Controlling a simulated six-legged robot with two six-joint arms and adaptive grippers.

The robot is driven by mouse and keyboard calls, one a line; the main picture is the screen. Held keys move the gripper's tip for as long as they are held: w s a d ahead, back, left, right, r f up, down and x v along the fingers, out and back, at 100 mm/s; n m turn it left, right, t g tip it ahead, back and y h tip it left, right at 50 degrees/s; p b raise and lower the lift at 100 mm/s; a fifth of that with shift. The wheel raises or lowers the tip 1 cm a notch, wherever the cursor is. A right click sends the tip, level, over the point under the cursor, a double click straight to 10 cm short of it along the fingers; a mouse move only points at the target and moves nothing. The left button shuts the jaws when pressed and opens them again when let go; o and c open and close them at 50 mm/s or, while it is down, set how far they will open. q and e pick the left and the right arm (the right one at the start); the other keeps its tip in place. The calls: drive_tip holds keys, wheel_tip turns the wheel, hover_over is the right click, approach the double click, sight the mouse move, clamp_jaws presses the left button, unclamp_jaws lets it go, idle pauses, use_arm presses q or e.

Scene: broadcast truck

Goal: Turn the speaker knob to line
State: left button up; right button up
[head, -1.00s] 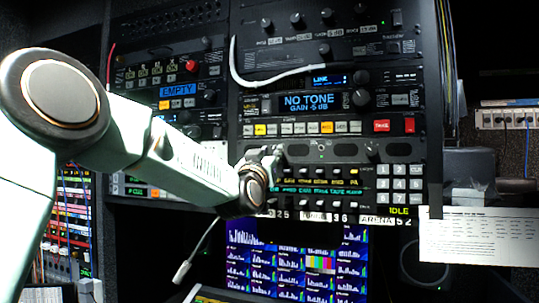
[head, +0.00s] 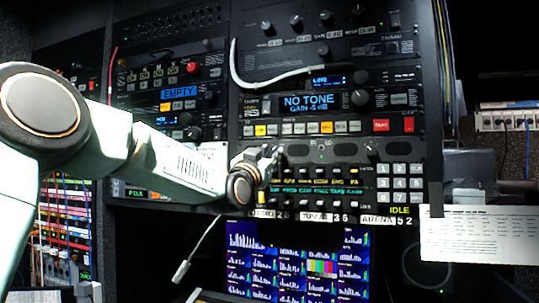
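The rack holds a black panel (head: 325,151) with dark round areas and a knob near its right end (head: 371,150). Above it a unit shows "NO TONE GAIN -5 dB" (head: 309,104), with a knob (head: 361,98) to its right. A small blue display above reads "LINE" (head: 328,82). I cannot read which knob is the speaker knob. My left gripper (head: 270,157) is at the left end of the black panel, pointing at the rack and covering part of it. Its fingers are small and dark, so their opening and any contact are unclear. My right gripper does not show.
Below the panel are rows of lit keys (head: 318,189) and a white number keypad (head: 400,183). A monitor (head: 300,265) stands lower down, with a gooseneck microphone (head: 181,271) to its left. A paper sheet (head: 482,234) hangs at the right. A grey cable (head: 255,84) loops across the upper rack.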

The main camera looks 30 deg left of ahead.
use_arm(q)
drive_tip(key=o, duration=0.4)
drive_tip(key=shift+w+f, duration=0.15)
drive_tip(key=shift+w, duration=0.1)
drive_tip(key=shift+c, duration=0.2)
drive_tip(key=shift+s, duration=0.1)
drive_tip(key=shift+s, duration=0.1)
drive_tip(key=shift+s+r, duration=0.1)
drive_tip(key=shift+r, duration=0.35)
wheel_tip(320, 180, up, 8)
drive_tip(key=shift+r, duration=0.65)
drive_tip(key=shift+w+a, duration=0.1)
drive_tip(key=shift+w, duration=0.15)
